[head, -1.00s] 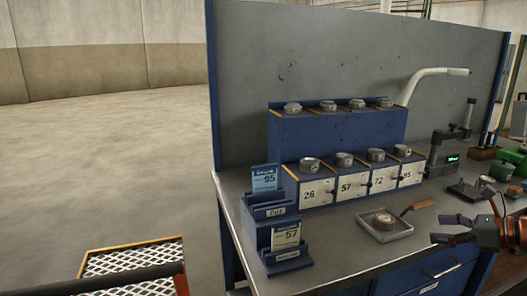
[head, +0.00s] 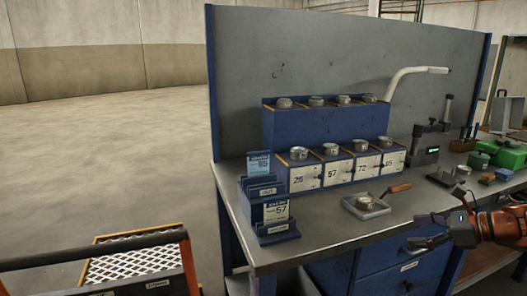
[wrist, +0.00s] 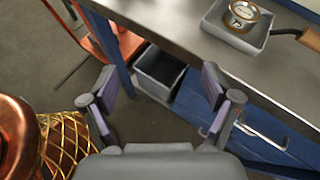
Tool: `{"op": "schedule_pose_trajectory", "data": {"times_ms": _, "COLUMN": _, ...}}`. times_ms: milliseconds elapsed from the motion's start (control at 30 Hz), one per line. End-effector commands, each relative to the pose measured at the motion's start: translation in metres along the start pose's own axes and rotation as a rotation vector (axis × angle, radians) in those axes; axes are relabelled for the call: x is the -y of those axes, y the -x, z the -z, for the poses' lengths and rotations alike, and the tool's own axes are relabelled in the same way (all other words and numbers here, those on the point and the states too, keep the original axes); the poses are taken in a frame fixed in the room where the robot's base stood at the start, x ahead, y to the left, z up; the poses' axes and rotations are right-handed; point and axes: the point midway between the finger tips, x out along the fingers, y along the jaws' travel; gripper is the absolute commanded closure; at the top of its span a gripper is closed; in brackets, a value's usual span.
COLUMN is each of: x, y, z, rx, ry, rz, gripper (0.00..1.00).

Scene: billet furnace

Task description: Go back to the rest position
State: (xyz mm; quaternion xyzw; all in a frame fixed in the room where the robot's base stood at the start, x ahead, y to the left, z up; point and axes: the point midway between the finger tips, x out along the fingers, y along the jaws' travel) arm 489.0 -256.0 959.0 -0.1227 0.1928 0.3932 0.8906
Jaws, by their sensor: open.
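My gripper (head: 432,231) is at the right of the head view, in front of the bench's front edge. It is open and empty. In the wrist view my gripper (wrist: 160,88) shows its two fingers spread apart, with the floor and a dark bin (wrist: 160,72) beyond them. The rest position itself is not marked in either view.
The workbench (head: 330,226) holds a blue rack (head: 325,129) with numbered compartments, a card holder (head: 268,205), and a tray (head: 350,208) with a round metal piece and a wooden-handled tool. A yellow-edged mesh platform (head: 130,262) stands at lower left. Open floor lies left.

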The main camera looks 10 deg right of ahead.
Motion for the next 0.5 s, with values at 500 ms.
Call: {"op": "schedule_pose_trajectory", "data": {"times_ms": 500, "x": -0.148, "y": -0.099, "z": -0.032, "rx": -0.188, "ry": 0.484, "rz": -0.39, "gripper": 0.13}}
